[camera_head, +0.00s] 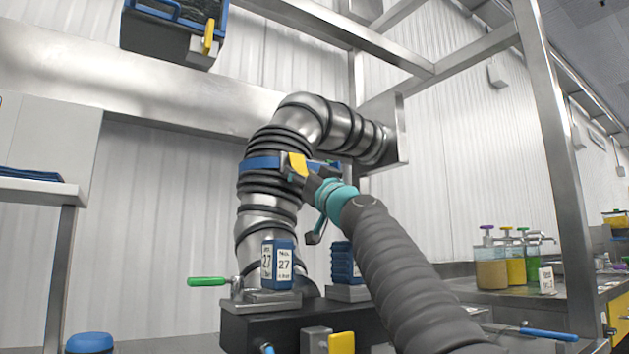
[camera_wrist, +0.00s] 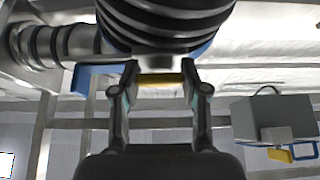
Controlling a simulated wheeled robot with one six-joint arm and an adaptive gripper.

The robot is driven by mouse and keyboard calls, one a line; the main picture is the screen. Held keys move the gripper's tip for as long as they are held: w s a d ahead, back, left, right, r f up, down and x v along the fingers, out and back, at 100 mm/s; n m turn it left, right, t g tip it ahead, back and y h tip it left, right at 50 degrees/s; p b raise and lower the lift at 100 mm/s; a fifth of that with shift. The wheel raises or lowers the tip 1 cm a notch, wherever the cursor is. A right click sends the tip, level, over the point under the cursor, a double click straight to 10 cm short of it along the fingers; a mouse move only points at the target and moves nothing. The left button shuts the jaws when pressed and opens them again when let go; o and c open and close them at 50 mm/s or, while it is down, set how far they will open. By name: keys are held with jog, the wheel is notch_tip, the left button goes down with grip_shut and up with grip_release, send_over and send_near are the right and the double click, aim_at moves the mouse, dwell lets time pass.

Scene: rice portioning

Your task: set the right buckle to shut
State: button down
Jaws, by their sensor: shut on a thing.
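A buckle with a yellow tab (camera_head: 298,163) sits on a blue band (camera_head: 262,162) around the ribbed metal pipe (camera_head: 266,215). My gripper (camera_head: 310,178) is at the buckle's right side, and its fingers partly hide it. In the wrist view, my gripper (camera_wrist: 160,70) has one finger on each side of the buckle, shut on it. The yellow tab (camera_wrist: 161,78) shows between the fingers. A blue piece (camera_wrist: 94,77) of the band sticks out to the left there. I cannot tell whether the buckle is latched.
A black box with a yellow catch (camera_head: 207,36) is up at the top left. Pump bottles (camera_head: 491,268) stand on the right counter. A steel post (camera_head: 556,150) rises beside them.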

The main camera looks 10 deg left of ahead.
dwell(0.5)
jog(key=c, duration=0.6)
grip_release()
jog(key=shift+o, duration=0.2)
jog(key=shift+d+r, duration=0.1)
jog(key=shift+d, duration=0.05)
jog(key=shift+r+p, duration=0.1)
jog(key=shift+p, duration=0.2)
